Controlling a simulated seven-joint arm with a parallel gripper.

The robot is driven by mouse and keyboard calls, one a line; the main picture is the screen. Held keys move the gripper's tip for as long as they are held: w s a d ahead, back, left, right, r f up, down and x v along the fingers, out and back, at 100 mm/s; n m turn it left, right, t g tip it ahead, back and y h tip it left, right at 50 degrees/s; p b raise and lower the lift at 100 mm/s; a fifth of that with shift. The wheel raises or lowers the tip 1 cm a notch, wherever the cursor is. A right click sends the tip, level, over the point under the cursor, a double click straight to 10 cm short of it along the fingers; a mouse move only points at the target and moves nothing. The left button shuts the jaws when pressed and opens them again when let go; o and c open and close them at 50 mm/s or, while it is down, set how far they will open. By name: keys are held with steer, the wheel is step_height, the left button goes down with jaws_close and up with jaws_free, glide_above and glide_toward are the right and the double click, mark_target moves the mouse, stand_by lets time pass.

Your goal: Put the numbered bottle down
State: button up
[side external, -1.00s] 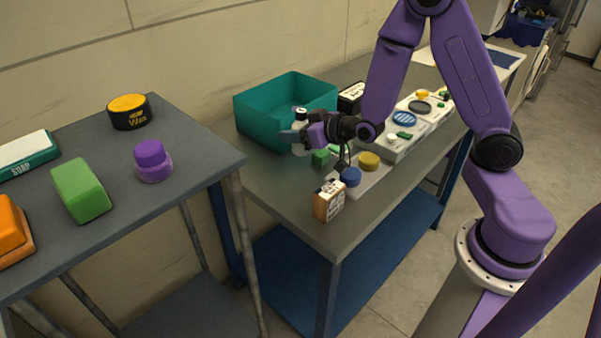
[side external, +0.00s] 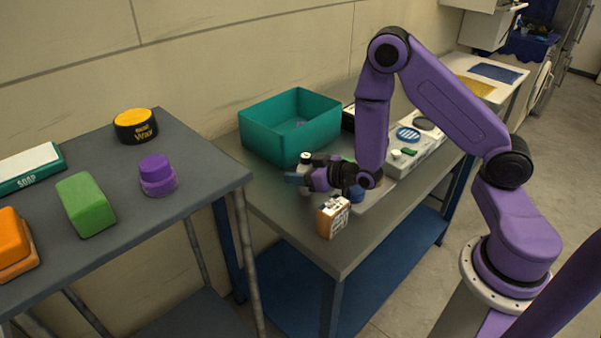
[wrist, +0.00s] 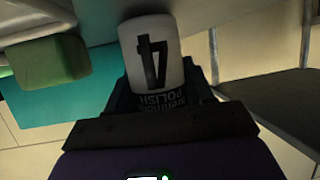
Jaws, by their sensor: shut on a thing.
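The numbered bottle (wrist: 152,40) is white with a black "4" and a dark polish label in the wrist view. My gripper (wrist: 160,88) is shut around it. In the side view the bottle (side external: 305,158) shows only as a small white piece with a dark cap, largely hidden by my gripper (side external: 300,178). They are low over the grey bench (side external: 285,215), just in front of the teal bin (side external: 280,145). I cannot tell whether the bottle touches the bench.
An orange-and-white labelled box (side external: 333,217) stands near the bench's front edge, close to my gripper. A green block (wrist: 50,62) shows beside the bottle. A separate table at left holds wax (side external: 135,126), a purple-capped item (side external: 157,176) and blocks.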

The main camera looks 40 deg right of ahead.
steer(key=o, duration=1.1)
steer(key=shift+f, duration=0.1)
steer(key=shift+o, duration=0.2)
steer(key=shift+s+r, duration=0.15)
steer(key=shift+r, duration=0.05)
steer(key=shift+v, duration=3.55)
steer(key=shift+s, duration=0.1)
